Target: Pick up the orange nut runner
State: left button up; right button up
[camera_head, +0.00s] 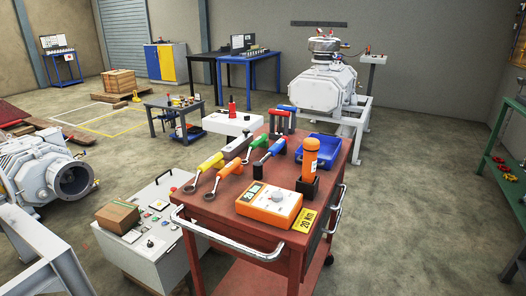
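An orange cylindrical tool (310,156), which looks like the orange nut runner, stands upright in a dark square holder (307,187) on the right side of a red tool cart (215,215). Its lower end is hidden in the holder. An orange box-shaped meter (269,205) with a dial and small display lies in front of it, with a yellow "20 Nm" tag (304,221) beside it. Neither of my grippers is in this view.
Several wrenches with coloured handles, including a yellow one (211,162), lie left of the orange tool. A blue tray (322,147) sits behind it. A metal rail (228,240) runs along the cart's front.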

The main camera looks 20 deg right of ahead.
aim_at(311, 146)
jog(key=k, duration=0.6)
jog(key=z, duration=0.6)
jog(key=i, duration=1.35)
jog(key=u, duration=0.1)
